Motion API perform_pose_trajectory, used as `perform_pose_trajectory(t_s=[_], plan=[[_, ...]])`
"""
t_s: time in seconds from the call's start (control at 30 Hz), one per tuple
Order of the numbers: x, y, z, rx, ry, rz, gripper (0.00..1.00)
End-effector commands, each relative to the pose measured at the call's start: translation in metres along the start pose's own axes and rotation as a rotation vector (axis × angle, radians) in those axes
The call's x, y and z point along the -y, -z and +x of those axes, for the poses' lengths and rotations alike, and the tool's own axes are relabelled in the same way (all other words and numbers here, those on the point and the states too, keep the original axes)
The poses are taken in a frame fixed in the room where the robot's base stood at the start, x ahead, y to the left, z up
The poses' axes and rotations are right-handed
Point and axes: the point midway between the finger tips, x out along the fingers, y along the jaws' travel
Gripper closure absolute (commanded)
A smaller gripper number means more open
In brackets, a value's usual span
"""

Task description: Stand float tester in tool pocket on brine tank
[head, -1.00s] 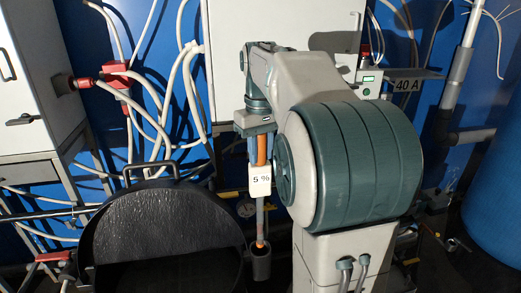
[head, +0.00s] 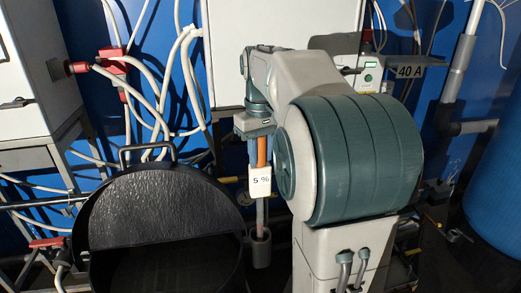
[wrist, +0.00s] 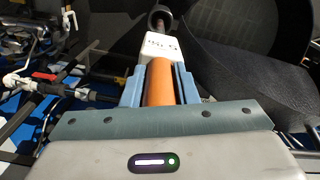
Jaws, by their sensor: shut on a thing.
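The float tester has an orange handle (wrist: 160,82), a white "5 %" tag (head: 260,180) and a thin grey stem (head: 261,212). My gripper (wrist: 160,88) is shut on the handle, its blue fingers on both sides. In the head view my gripper (head: 258,150) holds the tester upright, stem down. The tool pocket (head: 260,253) is a small grey cup on the right side of the black brine tank (head: 82,232). The stem's lower end meets the pocket's mouth; how deep it sits inside is hidden. The pocket's round mouth also shows beyond the tag in the wrist view (wrist: 158,14).
The tank's round black lid (head: 160,205) stands raised with a handle on top. Pale hoses (head: 190,80) and red fittings (head: 112,60) hang behind. A "40 A" power unit (head: 370,72) is at back right, and a blue drum (head: 495,190) stands at far right.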

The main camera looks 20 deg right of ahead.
Motion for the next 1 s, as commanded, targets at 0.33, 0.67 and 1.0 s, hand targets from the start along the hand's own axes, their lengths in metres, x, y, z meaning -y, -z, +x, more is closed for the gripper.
perform_pose_trajectory(t_s=[0.33, 0.67, 1.0], plan=[[0.0, 0.0, 0.023, 0.0, 0.0, 0.0, 1.0], [0.0, 0.0, 0.043, 0.0, 0.0, 0.0, 1.0], [0.0, 0.0, 0.057, -0.001, 0.0, 0.0, 1.0]])
